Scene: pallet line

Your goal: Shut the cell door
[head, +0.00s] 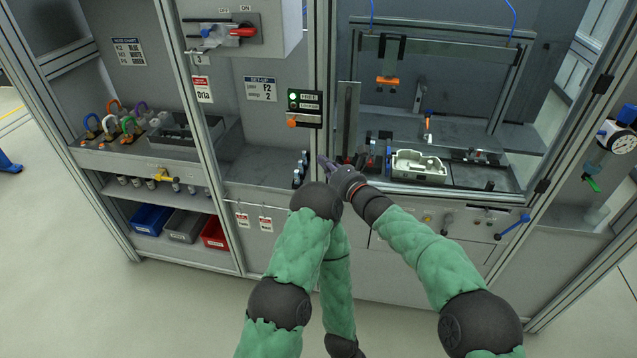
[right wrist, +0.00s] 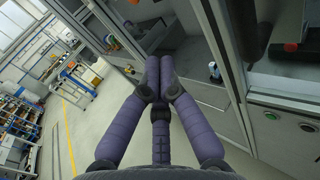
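The cell (head: 455,205) at the right of the head view has a framed front opening, with its inside in plain sight. A tall grey vertical panel (head: 347,118) stands at the left side of this opening; I cannot tell whether it is part of the cell door. My right gripper (head: 326,163) is at the lower left corner of the opening, in front of the post. In the right wrist view its two purple fingers (right wrist: 159,64) lie side by side, closed, with nothing seen between them.
A pale casting (head: 418,167) sits in a fixture inside the cell. Left of the post are a button box (head: 304,108) with a green light, small bottles (head: 301,168) and a red-handled switch (head: 241,32). A blue handle (head: 513,227) juts out at the lower right. The floor in front is clear.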

